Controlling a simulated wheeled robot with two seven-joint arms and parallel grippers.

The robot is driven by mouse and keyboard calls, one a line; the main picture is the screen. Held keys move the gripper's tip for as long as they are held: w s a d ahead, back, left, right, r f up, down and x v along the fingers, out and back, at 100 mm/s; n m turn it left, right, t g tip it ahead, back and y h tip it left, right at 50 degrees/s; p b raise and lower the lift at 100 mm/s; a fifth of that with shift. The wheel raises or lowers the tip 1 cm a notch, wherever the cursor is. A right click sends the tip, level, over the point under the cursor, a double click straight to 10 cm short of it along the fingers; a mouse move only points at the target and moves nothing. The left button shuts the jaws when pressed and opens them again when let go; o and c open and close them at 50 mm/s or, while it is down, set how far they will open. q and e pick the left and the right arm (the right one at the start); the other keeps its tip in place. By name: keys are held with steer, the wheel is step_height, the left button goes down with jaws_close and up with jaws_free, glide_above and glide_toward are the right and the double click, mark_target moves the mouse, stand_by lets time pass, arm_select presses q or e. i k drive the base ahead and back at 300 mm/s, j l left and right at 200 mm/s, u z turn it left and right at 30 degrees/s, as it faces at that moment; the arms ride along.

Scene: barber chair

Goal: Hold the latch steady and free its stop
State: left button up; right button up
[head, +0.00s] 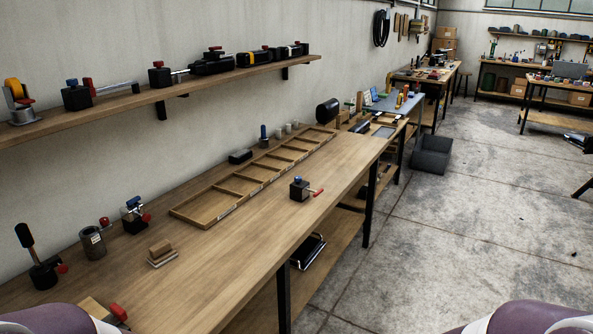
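A small black block with a blue knob and a red-tipped side lever (299,189) stands alone near the bench's front edge; it may be the latch with its stop. A similar device with a blue handle and red tip (133,214) stands at the back left of the bench. A black-handled upright lever on a dark base with a red part (43,268) stands at the far left. I cannot tell for sure which one is the latch. Neither gripper shows; only purple and white parts, probably my arms, show at the bottom edge.
The wooden bench (255,245) is mostly clear in front. A divided wooden tray (205,208) lies along its back. A grey cylinder (92,243) and small wooden blocks (160,250) stand at left. A wall shelf (160,97) with several devices hangs above. Floor is open at right.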

mark_target(298, 191)
steer(key=i+l+u, duration=0.15)
steer(key=u, duration=0.3)
steer(key=i+l+u, duration=0.15)
steer(key=u, duration=0.3)
steer(key=i+l+u, duration=0.1)
steer(key=l+u, duration=0.3)
steer(key=i+l+u, duration=0.2)
steer(key=l, duration=0.9)
steer(key=i+l+u, duration=0.25)
steer(key=l, duration=0.85)
steer(key=l+u, duration=0.2)
steer(key=l, duration=2.15)
steer(key=i, duration=0.05)
